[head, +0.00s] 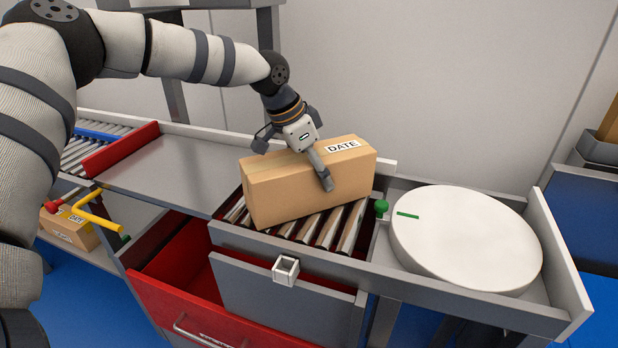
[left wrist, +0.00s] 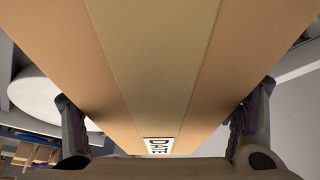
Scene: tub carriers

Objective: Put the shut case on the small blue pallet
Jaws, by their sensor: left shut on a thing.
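The shut case is a brown cardboard box (head: 310,185) with a taped top and a DATE label, over the roller section of the bench in the head view. It sits slightly askew to the rollers; I cannot tell whether it touches them. My left gripper (head: 300,165) reaches down from above and is shut across the box, one finger on its front face. In the left wrist view the box (left wrist: 155,70) fills the middle between both fingers (left wrist: 160,135). I cannot make out the small blue pallet for certain. My right gripper is not in view.
A white round turntable (head: 465,238) with a green mark lies right of the rollers, beside a green knob (head: 381,208). A bare grey plate (head: 185,172) lies left. An open red drawer (head: 170,290) is below. Another box (head: 68,230) stands low left near a yellow bar (head: 97,217).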

